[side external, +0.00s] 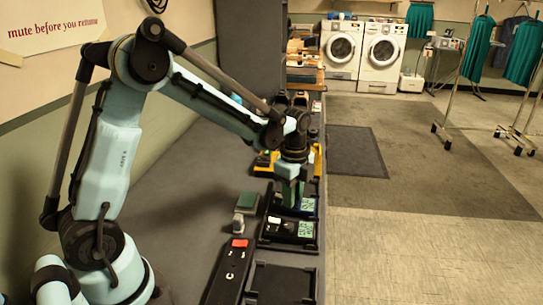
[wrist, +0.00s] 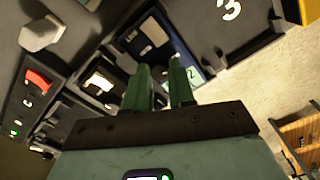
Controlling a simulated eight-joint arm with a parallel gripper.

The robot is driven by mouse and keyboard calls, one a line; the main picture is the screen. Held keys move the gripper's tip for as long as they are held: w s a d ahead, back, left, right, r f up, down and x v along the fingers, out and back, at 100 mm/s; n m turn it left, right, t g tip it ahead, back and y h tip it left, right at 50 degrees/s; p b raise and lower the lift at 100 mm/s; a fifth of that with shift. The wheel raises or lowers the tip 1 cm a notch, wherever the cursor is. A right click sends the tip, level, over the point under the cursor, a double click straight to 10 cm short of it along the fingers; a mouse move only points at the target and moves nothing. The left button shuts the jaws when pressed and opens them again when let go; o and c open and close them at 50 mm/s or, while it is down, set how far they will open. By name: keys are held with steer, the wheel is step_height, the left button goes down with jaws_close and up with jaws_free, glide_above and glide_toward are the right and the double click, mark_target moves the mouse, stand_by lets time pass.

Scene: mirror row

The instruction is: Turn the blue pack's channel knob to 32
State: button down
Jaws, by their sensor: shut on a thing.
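The blue pack (wrist: 181,50) shows in the wrist view just beyond my fingertips, with a pale display whose visible digit looks like a 2. In the side external view its display (side external: 307,204) shows right of my gripper. My gripper (side external: 291,203) points down at this pack. In the wrist view my gripper's two green fingers (wrist: 163,75) are a little apart and shut on the channel knob, which they hide. The full channel reading is too small or covered to tell.
Another pack (side external: 282,227) with a lit display sits nearer the camera. An empty black tray (side external: 283,283) lies at the front. Open floor is on the right.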

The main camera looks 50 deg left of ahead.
stand_by(0.4)
steer(key=c, duration=0.9)
jaws_free()
steer(key=shift+r, duration=0.1)
step_height(320, 180, up, 12)
steer(key=shift+f, duration=0.1)
steer(key=s+d+n+t, duration=0.1)
steer(key=s+n+t, duration=0.1)
steer(key=s+n, duration=0.2)
steer(key=s+d+f+n+t, duration=0.1)
steer(key=s+n+t, duration=0.1)
steer(key=s+n, duration=0.2)
steer(key=s+d+f+n+t, duration=0.1)
steer(key=s+d+n+t, duration=0.1)
steer(key=n, duration=0.5)
steer(key=shift+s+d+t, duration=0.1)
steer(key=shift+s+t, duration=0.5)
steer(key=shift+s, duration=0.6)
